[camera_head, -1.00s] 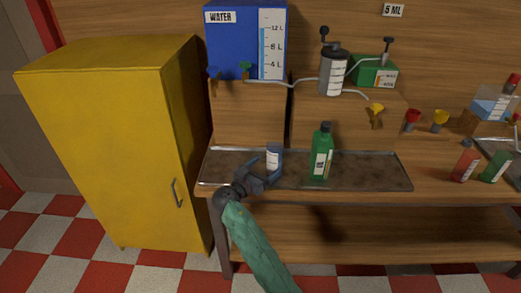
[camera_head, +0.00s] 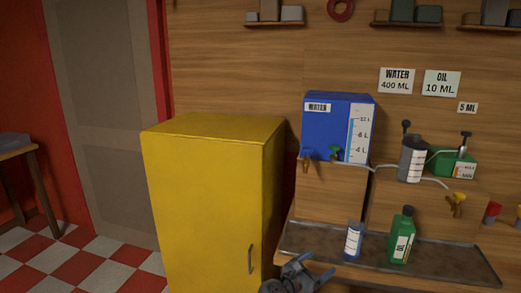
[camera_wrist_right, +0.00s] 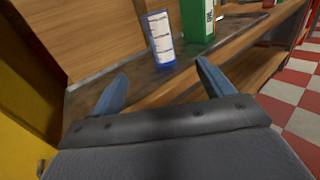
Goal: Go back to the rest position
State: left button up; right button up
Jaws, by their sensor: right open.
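My right gripper (camera_head: 310,271) is at the bottom of the head view, in front of the metal tray's left end. In the right wrist view its two blue fingers (camera_wrist_right: 160,88) are spread apart with nothing between them. My left gripper is in neither view.
A green bottle (camera_head: 402,236) stands on the tray (camera_head: 450,255) right of the cylinder. A blue water tank (camera_head: 330,132) and a grey graduated container (camera_head: 411,160) stand on wooden blocks behind. A yellow cabinet (camera_head: 205,205) is left of the bench.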

jog(key=s+a+f+m+g+y, duration=0.2)
jog(key=s+f+m+y, duration=0.45)
jog(key=m, duration=0.55)
jog(key=s+a+f+m+g+y, duration=0.25)
jog(key=s+f+m+y, duration=0.25)
jog(key=s+m+y, duration=0.45)
jog(key=s+f+g, duration=0.1)
jog(key=s+f, duration=0.4)
jog(key=s, duration=0.4)
jog(key=s+d+f+m+g, duration=0.1)
jog(key=s+f, duration=0.3)
jog(key=s, duration=0.6)
jog(key=s+d+f+m+g, duration=0.1)
jog(key=s+f+g, duration=0.2)
jog(key=s, duration=0.7)
notch_tip(320, 180, down, 3)
jog(key=shift+r+h, duration=0.15)
jog(key=shift+h, duration=0.25)
jog(key=shift+d, duration=0.1)
